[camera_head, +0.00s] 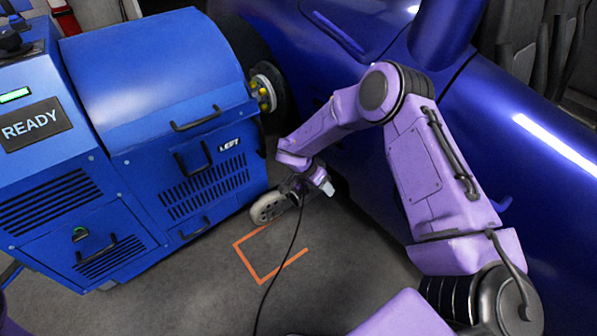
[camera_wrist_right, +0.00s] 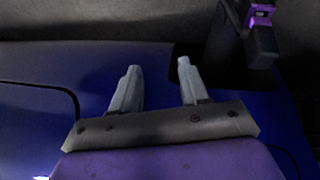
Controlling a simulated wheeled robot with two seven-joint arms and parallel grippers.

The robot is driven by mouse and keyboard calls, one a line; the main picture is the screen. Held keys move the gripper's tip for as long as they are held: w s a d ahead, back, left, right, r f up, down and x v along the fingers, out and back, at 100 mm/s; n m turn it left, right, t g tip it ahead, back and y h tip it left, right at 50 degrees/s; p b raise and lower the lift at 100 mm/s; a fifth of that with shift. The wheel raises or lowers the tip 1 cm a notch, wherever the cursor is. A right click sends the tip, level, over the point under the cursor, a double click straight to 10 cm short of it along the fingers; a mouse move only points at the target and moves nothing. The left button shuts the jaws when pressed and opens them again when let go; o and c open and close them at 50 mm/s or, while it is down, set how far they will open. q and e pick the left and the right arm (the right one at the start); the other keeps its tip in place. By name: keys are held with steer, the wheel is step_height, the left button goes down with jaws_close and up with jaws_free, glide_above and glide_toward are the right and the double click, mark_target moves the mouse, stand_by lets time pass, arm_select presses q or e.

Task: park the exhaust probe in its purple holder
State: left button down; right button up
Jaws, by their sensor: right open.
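My right gripper (camera_head: 325,184) is low between the blue machine and the blue car in the head view. In the right wrist view its two grey fingers stand apart with nothing between them (camera_wrist_right: 158,70). A dark upright piece with a purple part (camera_wrist_right: 262,14) shows at the top right of that view, apart from the fingers; I cannot tell whether it is the holder or the probe. I cannot make out the exhaust probe for certain in either view. My left gripper is not in view.
The blue machine (camera_head: 185,65) with a READY display (camera_head: 36,124) stands at the left. The blue car (camera_head: 535,150) fills the right. A black cable (camera_head: 279,265) hangs past my gripper to the floor. Orange corner marks (camera_head: 246,262) lie on open grey floor.

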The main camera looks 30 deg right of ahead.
steer(key=w+r+y, duration=0.1)
steer(key=w, duration=0.2)
steer(key=w+a+r+m+t+y+b, duration=0.1)
steer(key=w+r+y, duration=0.1)
steer(key=w, duration=0.1)
steer(key=w+r+y+b, duration=0.1)
steer(key=w+r+y, duration=0.1)
steer(key=w, duration=0.1)
steer(key=shift+a+t, duration=0.2)
steer(key=shift+t, duration=0.2)
steer(key=shift+w+a+y, duration=0.1)
steer(key=shift+w+y, duration=0.15)
steer(key=shift+y, duration=0.05)
steer(key=shift+f+b, duration=0.4)
steer(key=shift+b, duration=0.15)
step_height(320, 180, down, 4)
steer(key=b, duration=0.3)
steer(key=shift+r, duration=0.1)
step_height(320, 180, down, 3)
steer(key=shift+r+b, duration=0.1)
steer(key=shift+b, duration=0.8)
steer(key=shift+f, duration=0.55)
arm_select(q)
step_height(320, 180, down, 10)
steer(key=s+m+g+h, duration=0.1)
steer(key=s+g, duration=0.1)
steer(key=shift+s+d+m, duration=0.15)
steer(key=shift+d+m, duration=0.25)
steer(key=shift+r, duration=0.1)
